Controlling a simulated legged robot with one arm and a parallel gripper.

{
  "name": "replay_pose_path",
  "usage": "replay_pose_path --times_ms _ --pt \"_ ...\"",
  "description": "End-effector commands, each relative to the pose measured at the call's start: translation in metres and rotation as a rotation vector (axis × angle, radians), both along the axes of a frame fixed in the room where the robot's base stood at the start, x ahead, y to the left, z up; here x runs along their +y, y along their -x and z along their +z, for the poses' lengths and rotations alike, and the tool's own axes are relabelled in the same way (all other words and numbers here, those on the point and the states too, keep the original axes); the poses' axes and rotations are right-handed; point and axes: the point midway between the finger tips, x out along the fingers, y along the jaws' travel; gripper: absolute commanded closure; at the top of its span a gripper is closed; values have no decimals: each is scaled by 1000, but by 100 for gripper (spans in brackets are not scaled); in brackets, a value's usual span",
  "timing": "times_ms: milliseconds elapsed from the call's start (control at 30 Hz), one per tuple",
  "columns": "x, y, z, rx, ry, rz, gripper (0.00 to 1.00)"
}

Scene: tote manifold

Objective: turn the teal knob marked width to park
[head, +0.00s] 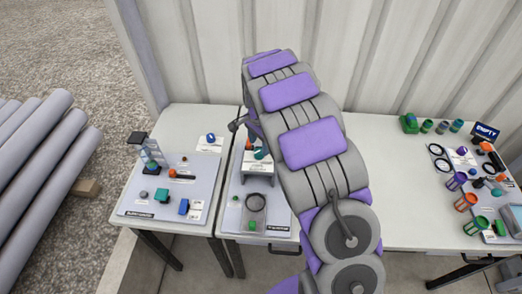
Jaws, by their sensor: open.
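My arm, grey with purple pads, rises through the middle of the head view and leans over the middle table. My gripper does not show; the arm's far end hides it. A small teal part (260,154) shows at the arm's left edge, on top of a grey stand (257,168) on the middle table. It may be the teal knob, but it is too small and partly covered to tell. No "width" or "park" marking is readable, so I cannot tell the knob's setting.
The left table (150,122) bears a grey board (140,205) with a teal block (162,195), a blue block (184,206) and other small parts. Coloured cups and fittings crowd the right table's end, beside a dark "EMPTY" sign (485,132). Grey pipes (50,165) lie at far left. A corrugated wall stands behind.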

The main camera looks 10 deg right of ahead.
Motion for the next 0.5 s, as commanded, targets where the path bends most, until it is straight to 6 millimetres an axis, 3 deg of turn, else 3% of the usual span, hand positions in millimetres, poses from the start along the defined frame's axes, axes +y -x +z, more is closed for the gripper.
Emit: replay_pose_path --times_ms 200,500 --pt "-5 0 -29 0 -6 0 35" --pt "-9 0 -35 -2 -10 1 35"
